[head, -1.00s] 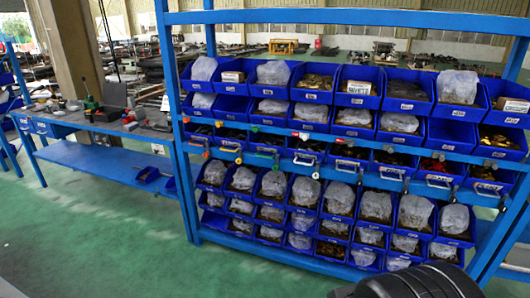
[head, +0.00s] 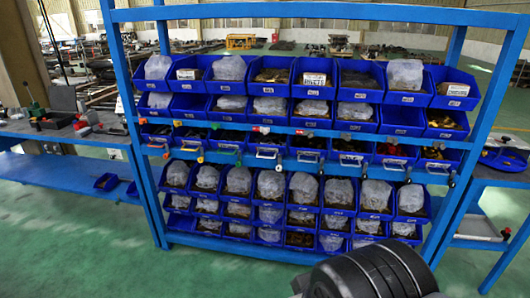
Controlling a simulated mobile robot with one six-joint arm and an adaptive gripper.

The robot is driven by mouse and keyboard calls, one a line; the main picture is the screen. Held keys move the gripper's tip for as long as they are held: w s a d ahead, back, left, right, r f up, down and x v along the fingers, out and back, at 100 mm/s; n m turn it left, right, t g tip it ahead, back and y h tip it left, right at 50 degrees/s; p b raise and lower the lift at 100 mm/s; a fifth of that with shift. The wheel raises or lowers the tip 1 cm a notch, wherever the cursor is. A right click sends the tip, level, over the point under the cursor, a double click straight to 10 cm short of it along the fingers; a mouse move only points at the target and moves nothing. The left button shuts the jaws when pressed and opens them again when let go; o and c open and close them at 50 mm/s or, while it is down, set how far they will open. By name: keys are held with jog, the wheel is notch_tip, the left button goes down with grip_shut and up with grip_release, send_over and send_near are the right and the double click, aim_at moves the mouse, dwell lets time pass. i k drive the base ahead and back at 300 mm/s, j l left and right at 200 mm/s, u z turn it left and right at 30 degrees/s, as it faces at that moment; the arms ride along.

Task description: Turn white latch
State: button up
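A row of several small latches or handles in different colours runs along the blue rail across the middle of the rack in the head view. Among them is a pale, white-looking handle (head: 267,153) hanging below the rail, with similar pale handles to its right. They are too small to tell which is the white latch or how each is turned. A dark, rounded part of my own arm (head: 370,275) shows at the bottom, in front of the rack and apart from it. My gripper's fingers are not in view.
The blue rack (head: 300,17) holds rows of blue bins with bagged parts. A workbench (head: 70,128) with tools stands on the left, another blue table (head: 500,175) on the right. Green floor (head: 90,245) is clear in front.

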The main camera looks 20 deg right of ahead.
aim_at(279, 168)
jog(key=i+l+z, duration=0.15)
jog(key=i+l, duration=0.45)
jog(key=l, duration=0.25)
jog(key=i+l+z, duration=0.2)
jog(key=i+l, duration=0.5)
jog(key=l, duration=0.1)
